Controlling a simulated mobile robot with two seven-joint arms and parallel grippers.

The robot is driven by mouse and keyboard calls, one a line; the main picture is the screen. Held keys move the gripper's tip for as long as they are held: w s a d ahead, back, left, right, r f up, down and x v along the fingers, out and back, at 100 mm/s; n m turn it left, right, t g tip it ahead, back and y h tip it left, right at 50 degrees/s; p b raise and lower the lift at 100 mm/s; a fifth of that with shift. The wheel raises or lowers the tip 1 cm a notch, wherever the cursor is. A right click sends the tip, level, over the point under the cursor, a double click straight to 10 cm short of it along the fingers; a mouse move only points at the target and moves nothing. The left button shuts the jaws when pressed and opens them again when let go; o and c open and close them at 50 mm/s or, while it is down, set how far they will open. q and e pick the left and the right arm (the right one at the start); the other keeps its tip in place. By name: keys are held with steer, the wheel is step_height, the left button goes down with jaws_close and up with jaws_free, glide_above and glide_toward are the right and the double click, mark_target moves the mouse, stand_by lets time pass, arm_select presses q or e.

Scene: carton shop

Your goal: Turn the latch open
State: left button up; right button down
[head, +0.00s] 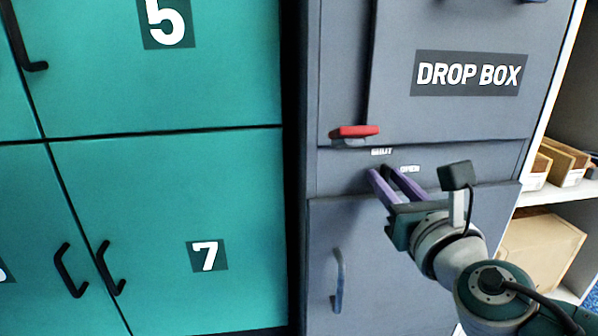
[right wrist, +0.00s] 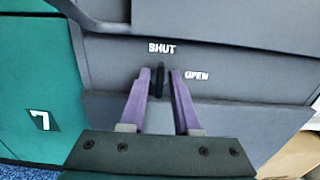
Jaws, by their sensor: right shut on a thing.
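The latch (right wrist: 159,80) is a small dark bar on the grey drop box front (head: 335,180). In the right wrist view it stands upright in the picture, its upper end just below the SHUT label (right wrist: 161,48) and left of the OPEN label (right wrist: 197,75). My right gripper (right wrist: 160,78) is shut on the latch, with one purple finger on each side of it. In the head view the right gripper (head: 381,171) reaches in from the lower right, and its fingers mostly hide the latch. My left gripper is not in view.
A red handle (head: 355,131) juts out just above the latch. A grey-blue handle (head: 338,280) is on the door below. Teal lockers (head: 165,235) with black handles stand to the left. Shelves with cartons (head: 540,245) are at the right.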

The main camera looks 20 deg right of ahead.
steer(key=m+b, duration=0.2)
steer(key=m, duration=0.1)
steer(key=shift+d+f+m, duration=0.1)
steer(key=shift+f+m, duration=0.05)
steer(key=shift+m, duration=0.25)
steer(key=m+b, duration=0.2)
steer(key=m, duration=0.3)
steer(key=shift+d, duration=0.1)
steer(key=m+b, duration=0.1)
steer(key=m, duration=0.4)
steer(key=shift+s+f+b, duration=0.1)
steer(key=shift+b, duration=0.2)
steer(key=shift+m+b, duration=0.3)
steer(key=shift+m, duration=1.7)
steer(key=shift+d, duration=0.1)
steer(key=c, duration=0.9)
jaws_free()
